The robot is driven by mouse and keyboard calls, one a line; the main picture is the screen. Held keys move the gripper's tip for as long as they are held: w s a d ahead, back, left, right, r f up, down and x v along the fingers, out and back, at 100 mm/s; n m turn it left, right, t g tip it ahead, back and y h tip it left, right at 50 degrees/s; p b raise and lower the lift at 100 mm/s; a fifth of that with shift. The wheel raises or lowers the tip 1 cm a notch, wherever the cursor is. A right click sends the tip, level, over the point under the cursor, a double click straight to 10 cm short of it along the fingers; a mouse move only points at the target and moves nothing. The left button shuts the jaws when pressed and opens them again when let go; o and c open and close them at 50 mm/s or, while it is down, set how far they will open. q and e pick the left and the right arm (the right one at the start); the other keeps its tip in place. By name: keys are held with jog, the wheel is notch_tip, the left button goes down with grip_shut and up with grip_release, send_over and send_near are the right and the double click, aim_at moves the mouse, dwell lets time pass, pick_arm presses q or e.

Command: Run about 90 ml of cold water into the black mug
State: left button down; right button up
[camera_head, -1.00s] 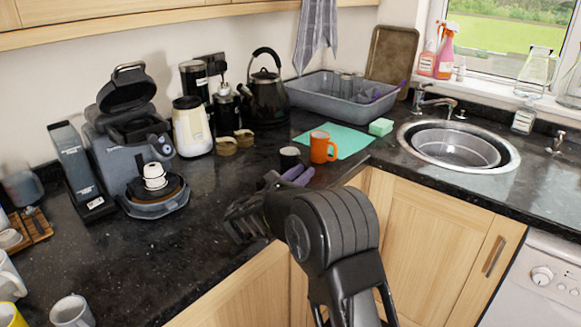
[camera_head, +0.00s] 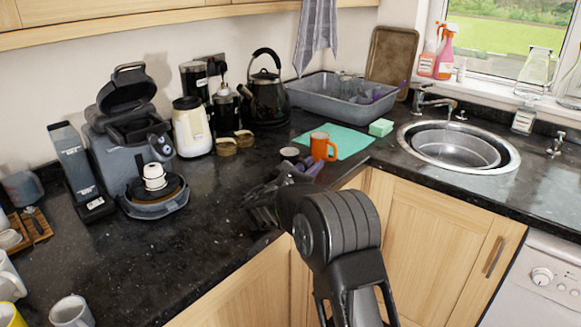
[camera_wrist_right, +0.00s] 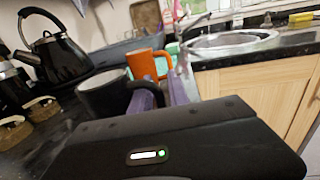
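The black mug (camera_head: 290,153) stands upright on the dark worktop beside the orange mug, mostly hidden behind my right gripper in the head view. In the right wrist view the black mug (camera_wrist_right: 103,95) is close ahead, its handle turned right toward my purple fingers. My right gripper (camera_head: 299,168) is low at the mug, its two fingertips apart near the handle; whether they touch it is unclear. The tap (camera_head: 435,102) rises behind the round steel sink (camera_head: 407,140). I see no water running. My left gripper is out of view.
The orange mug (camera_head: 322,147) stands on a teal cloth (camera_head: 347,137) just beyond the black mug. A green sponge (camera_head: 381,127) and grey basin (camera_head: 325,98) are behind. The kettle (camera_head: 268,92) and coffee machine (camera_head: 135,140) stand left. Worktop before the sink is clear.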

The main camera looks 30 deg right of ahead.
jog(key=shift+c, duration=0.3)
grip_shut()
dwell(1.2)
